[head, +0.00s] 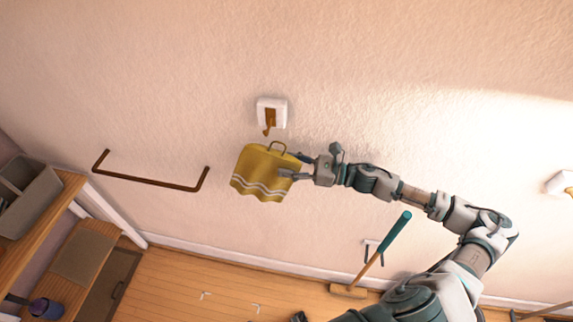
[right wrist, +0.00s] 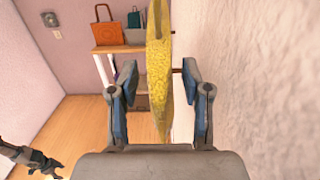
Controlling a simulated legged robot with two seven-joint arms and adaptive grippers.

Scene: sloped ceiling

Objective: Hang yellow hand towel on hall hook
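The yellow hand towel (head: 263,175) has white wavy stripes near its lower edge and a loop (head: 277,147) at its top. It is upright just below the white wall plate with the brown hook (head: 268,122). The loop shows right of and below the hook's tip; I cannot tell whether they touch. My right gripper (head: 290,165) is at the towel's right edge. In the right wrist view its fingers (right wrist: 158,95) stand apart on both sides of the towel (right wrist: 160,70), with gaps visible. My left gripper (right wrist: 35,160) shows small at lower left in that view.
A dark rail (head: 150,182) is on the wall at left. Shelves with a grey bin (head: 28,195) stand at far left. A teal-handled broom (head: 385,245) leans below my right arm. Another white wall plate (head: 560,183) is at far right. Wall around the hook is clear.

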